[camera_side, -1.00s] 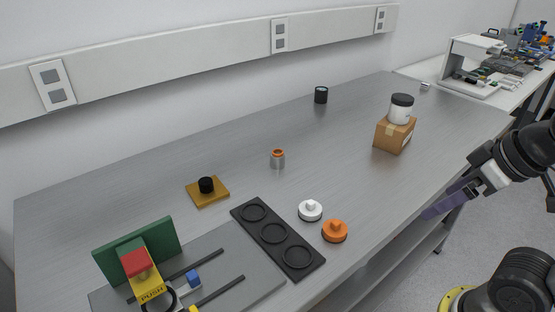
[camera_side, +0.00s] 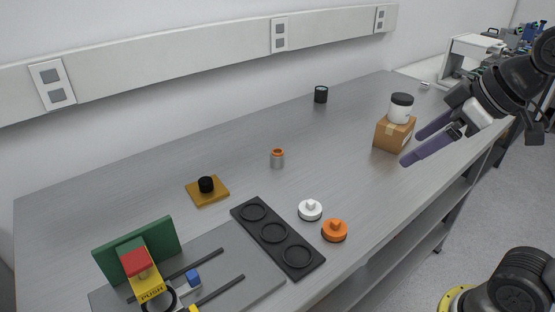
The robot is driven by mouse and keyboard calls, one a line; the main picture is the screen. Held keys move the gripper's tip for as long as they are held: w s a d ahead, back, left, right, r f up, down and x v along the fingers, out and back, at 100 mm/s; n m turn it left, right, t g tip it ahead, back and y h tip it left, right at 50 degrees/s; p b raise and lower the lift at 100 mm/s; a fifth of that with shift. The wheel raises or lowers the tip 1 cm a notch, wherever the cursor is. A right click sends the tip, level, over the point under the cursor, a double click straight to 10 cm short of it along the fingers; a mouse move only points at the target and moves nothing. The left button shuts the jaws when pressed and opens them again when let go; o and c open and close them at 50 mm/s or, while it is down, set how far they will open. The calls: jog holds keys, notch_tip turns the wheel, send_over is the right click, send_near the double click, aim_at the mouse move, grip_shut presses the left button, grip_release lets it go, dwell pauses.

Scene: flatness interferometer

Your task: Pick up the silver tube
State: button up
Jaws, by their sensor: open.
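The silver tube (camera_side: 277,159) is a short upright cylinder with an orange rim at its top. It stands alone near the middle of the grey table. My gripper (camera_side: 412,150) has two purple fingers, spread apart and empty. It is over the right side of the table, in front of the cardboard box and well to the right of the tube. Nothing hides the tube.
A cardboard box (camera_side: 392,135) carries a white jar (camera_side: 400,109) with a black lid. A black cylinder (camera_side: 320,95) stands at the back. A black tray (camera_side: 278,240) with round recesses, a white knobbed disc (camera_side: 310,210) and an orange one (camera_side: 334,230) lie in front. A brown block (camera_side: 217,194) lies left.

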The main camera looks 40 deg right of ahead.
jog(key=w+r+n, duration=0.2)
jog(key=w+r, duration=0.2)
jog(key=w, duration=0.9)
jog(key=g+y, duration=0.1)
jog(key=g, duration=0.2)
send_over(279, 151)
jog(key=s+d, duration=0.2)
jog(key=s, duration=0.3)
notch_tip(279, 151, down, 15)
jog(key=x, duration=0.8)
jog(key=shift+w, duration=0.25)
jog(key=shift+x, duration=2.95)
jog(key=shift+w+a+r, duration=0.1)
jog(key=shift+w+a, duration=0.05)
grip_shut()
